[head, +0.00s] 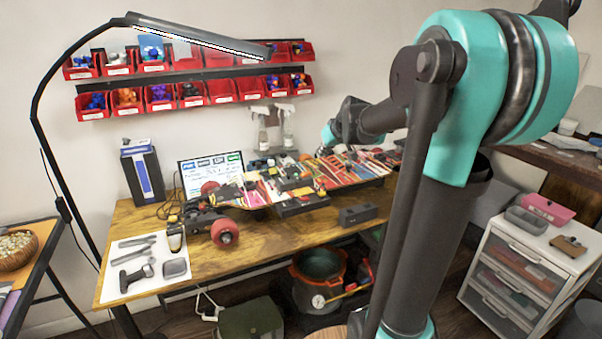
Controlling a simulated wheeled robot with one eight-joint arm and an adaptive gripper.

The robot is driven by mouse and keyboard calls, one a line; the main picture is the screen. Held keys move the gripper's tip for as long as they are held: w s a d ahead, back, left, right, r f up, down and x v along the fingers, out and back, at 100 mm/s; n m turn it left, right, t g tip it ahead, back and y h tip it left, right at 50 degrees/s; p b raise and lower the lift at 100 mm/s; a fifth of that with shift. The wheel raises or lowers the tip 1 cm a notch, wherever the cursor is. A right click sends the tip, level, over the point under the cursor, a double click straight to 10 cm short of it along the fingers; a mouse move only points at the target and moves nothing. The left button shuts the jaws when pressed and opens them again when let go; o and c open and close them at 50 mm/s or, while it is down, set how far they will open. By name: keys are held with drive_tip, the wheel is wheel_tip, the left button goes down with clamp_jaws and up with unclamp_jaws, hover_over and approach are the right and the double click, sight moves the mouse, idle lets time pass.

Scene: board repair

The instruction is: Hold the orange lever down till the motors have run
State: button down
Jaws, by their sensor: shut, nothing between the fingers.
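The electric board lies on the wooden workbench, its colourful deck (345,172) reaching right behind my arm. Red wheels, one in front (224,233), sit at its left end. I cannot pick out the orange lever; it is too small or hidden. My arm reaches in from the right, and my gripper (321,156) is small at its end, over the middle of the board. It is shut and empty. I cannot tell whether it touches anything.
A lit screen (211,172) and a dark box (143,174) stand at the bench's back left. A white mat (118,285) with tools lies front left. Spray bottles (287,128) stand behind the board. A lamp (200,37) hangs above. A drawer unit (520,265) stands at right.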

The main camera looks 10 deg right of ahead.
drive_tip(key=shift+w+a+r, duration=0.3)
drive_tip(key=shift+w+r, duration=0.35)
drive_tip(key=shift+r, duration=0.05)
hover_over(307, 173)
drive_tip(key=s+d, duration=0.1)
drive_tip(key=f, duration=0.6)
drive_tip(key=shift+s+d+f, duration=0.1)
drive_tip(key=shift+d+f, duration=0.1)
drive_tip(key=shift+f, duration=0.15)
drive_tip(key=f, duration=0.3)
drive_tip(key=shift+w+f, duration=0.15)
drive_tip(key=shift+w, duration=0.05)
drive_tip(key=shift+f, duration=0.6)
